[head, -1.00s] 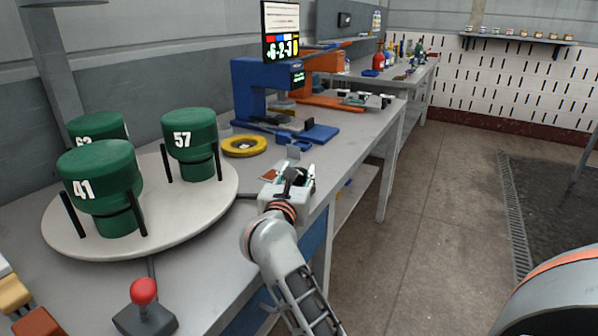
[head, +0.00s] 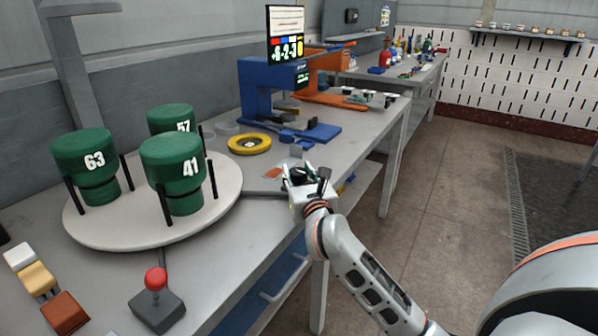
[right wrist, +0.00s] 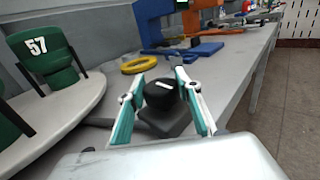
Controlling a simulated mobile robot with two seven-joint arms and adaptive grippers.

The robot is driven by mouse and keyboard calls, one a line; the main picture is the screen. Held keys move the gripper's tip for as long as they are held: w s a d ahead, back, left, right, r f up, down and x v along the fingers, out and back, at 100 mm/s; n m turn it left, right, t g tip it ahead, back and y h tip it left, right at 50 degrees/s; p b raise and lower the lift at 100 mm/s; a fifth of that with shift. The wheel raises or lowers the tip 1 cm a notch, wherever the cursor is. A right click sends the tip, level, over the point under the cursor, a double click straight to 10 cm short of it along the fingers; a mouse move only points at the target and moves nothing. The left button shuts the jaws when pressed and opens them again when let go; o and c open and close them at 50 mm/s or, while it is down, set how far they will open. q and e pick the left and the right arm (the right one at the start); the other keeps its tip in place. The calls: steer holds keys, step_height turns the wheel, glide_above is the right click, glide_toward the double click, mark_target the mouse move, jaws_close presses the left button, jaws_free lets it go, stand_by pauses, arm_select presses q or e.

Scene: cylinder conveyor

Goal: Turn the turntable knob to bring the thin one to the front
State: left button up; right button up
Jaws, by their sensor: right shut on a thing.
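The round white turntable (head: 120,240) carries three green cylinders with wide tops and narrower lower parts. Cylinder 63 (head: 85,152) is at the left, cylinder 41 (head: 172,158) at the front right, and cylinder 57 (head: 168,115) behind it, partly hidden. Their tops look similar in width, so I cannot tell which is the thin one. The black turntable knob (right wrist: 161,93), with a white mark, sits on a dark base between the fingers of my right gripper (right wrist: 162,80). The right gripper (head: 308,177) is shut on it near the table edge. My left gripper is out of view.
A red-ball joystick (head: 156,281) stands in front of the turntable. White, yellow and brown blocks (head: 40,280) lie at the left. A yellow ring (head: 249,144) and a blue machine (head: 257,90) are behind the knob. The floor at right is clear.

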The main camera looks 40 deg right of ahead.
steer(key=o, duration=1.1)
steer(key=v, duration=1.2)
steer(key=shift+f, duration=0.1)
